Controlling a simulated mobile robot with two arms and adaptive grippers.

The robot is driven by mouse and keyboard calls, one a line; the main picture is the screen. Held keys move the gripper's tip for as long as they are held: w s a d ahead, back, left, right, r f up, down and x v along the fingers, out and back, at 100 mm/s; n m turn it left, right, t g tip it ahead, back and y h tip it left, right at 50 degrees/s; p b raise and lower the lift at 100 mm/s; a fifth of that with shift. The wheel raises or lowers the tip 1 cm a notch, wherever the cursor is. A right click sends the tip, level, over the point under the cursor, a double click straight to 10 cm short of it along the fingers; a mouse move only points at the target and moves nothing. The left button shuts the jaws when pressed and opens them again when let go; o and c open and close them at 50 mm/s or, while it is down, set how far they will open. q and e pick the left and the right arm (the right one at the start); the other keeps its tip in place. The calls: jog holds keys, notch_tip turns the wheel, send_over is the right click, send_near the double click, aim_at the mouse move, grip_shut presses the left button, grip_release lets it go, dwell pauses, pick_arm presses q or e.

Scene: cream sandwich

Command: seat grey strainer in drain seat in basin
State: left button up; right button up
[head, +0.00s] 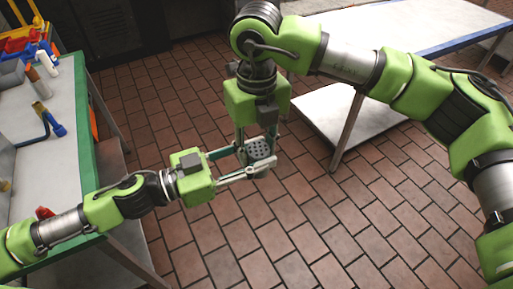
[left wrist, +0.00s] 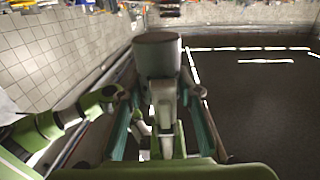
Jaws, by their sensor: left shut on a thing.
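The grey strainer (head: 259,149), with a perforated top, is held above the brick floor in the middle of the head view. My left gripper (head: 257,162) comes in from the left and is shut on the strainer. My right gripper (head: 256,147) reaches down from above, its fingers on either side of the strainer; I cannot tell whether they touch it. In the left wrist view the grey strainer (left wrist: 157,50) shows as a round grey body at the fingers' far end. No basin or drain seat is recognisable in view.
A green-edged table (head: 78,130) at the left carries tools, including a blue-and-yellow one (head: 50,119) and a red thing (head: 45,212). A pale table (head: 420,30) with a lower shelf (head: 325,115) stands at the back right. Brick floor lies open between them.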

pick_arm(q)
jog(key=o, duration=1.2)
jog(key=shift+a, duration=0.1)
